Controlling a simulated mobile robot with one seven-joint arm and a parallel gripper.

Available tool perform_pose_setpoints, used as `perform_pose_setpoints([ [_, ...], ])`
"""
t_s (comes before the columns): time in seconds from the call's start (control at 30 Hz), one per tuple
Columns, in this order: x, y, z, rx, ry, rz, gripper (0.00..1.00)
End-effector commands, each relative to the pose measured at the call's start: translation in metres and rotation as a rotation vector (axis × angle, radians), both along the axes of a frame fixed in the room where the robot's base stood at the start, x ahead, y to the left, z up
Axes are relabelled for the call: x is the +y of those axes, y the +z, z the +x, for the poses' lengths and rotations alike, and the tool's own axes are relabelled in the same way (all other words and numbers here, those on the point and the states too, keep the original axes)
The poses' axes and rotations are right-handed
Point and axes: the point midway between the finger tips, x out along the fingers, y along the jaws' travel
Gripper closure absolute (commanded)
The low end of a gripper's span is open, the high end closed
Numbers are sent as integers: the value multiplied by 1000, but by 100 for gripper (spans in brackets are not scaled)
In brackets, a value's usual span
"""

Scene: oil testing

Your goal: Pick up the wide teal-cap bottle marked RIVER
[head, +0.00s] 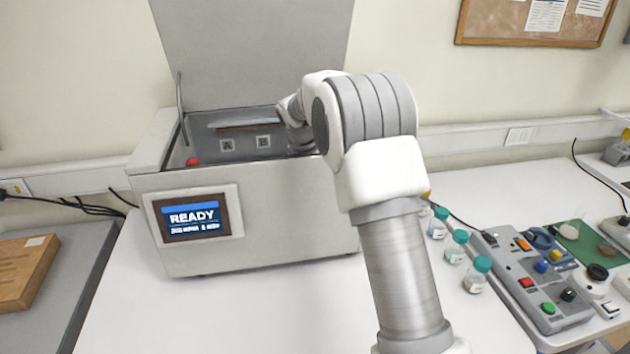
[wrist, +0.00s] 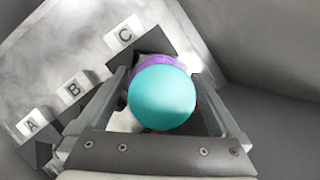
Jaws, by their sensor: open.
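In the wrist view a round teal cap (wrist: 162,98) is seen from above, with a purple part (wrist: 170,62) showing behind its upper edge. My gripper (wrist: 160,88) is open, with one finger on each side of the teal cap. No marking can be read on this item. In the head view my gripper is hidden inside the grey machine (head: 270,215). Several small teal-cap bottles, one of them (head: 476,274), stand on the white table right of my arm. Their labels are too small to read, so I cannot tell which is RIVER.
The machine's lid (head: 255,50) is up and its screen (head: 195,218) reads READY. Tags A (wrist: 31,124), B (wrist: 73,89) and C (wrist: 125,34) line its inside, with walls close around my gripper. A control box (head: 535,285) stands right of the bottles.

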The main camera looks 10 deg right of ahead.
Motion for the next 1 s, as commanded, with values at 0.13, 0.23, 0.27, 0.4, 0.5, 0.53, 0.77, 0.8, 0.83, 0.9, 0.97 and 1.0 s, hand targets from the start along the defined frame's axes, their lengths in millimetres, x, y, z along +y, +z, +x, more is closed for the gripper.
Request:
perform_pose_setpoints([
  [0.13, 0, 0, 0, 0, 0, 0, 0],
  [0.23, 0, 0, 0, 0, 0, 0, 14],
  [0.27, 0, 0, 0, 0, 0, 0, 20],
  [0.4, 0, 0, 0, 0, 0, 0, 45],
  [0.5, 0, 0, 0, 0, 0, 0, 63],
  [0.53, 0, 0, 0, 0, 0, 0, 68],
  [0.77, 0, 2, 0, -3, 1, 0, 100],
  [0.8, 0, 2, 0, -3, 1, 0, 100],
  [0.83, 0, 2, 0, -3, 1, 0, 100],
  [0.9, 0, 2, 0, -3, 1, 0, 100],
  [0.97, 0, 2, 0, -3, 1, 0, 100],
  [1.0, 0, 3, 1, -3, 1, 0, 100],
])
